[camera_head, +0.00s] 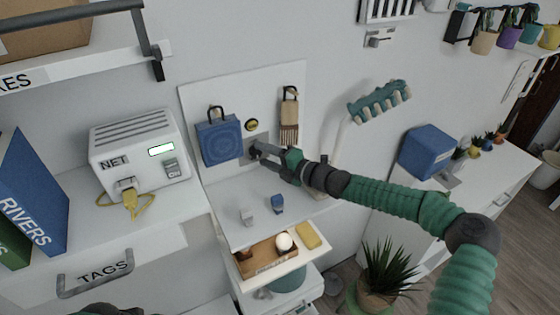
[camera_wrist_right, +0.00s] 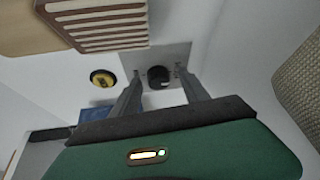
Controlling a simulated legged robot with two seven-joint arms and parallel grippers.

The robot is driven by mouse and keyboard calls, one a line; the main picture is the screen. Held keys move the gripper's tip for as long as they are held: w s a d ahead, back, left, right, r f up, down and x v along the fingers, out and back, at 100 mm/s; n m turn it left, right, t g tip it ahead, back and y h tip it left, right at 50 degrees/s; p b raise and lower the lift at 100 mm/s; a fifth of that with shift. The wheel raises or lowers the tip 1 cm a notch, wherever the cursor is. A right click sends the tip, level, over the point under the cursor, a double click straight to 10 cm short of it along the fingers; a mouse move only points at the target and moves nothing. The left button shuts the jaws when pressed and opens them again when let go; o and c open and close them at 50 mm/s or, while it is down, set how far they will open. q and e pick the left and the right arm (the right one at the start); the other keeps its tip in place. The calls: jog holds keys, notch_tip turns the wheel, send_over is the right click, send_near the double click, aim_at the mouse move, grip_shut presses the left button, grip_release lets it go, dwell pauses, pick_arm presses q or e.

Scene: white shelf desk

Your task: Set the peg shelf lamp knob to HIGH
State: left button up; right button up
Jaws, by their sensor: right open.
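The black round knob (camera_wrist_right: 158,76) sits on a grey plate (camera_wrist_right: 183,52) on the wall panel in the right wrist view. A small light mark shows on the knob's face; the labels around it are too small to read. My right gripper (camera_wrist_right: 158,74) is open, with one finger on each side of the knob and a visible gap between. In the head view my right gripper (camera_head: 263,156) is at the grey plate (camera_head: 247,156) and largely hides the knob. My left gripper is not seen.
A green lamp-like head (camera_head: 378,102) stands right.

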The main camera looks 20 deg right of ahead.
jog(key=b+v, duration=0.2)
jog(key=v, duration=1.4)
jog(key=shift+s+d+f, duration=0.1)
jog(key=shift+s+d, duration=0.05)
jog(key=shift+d, duration=0.05)
jog(key=shift+a, duration=0.1)
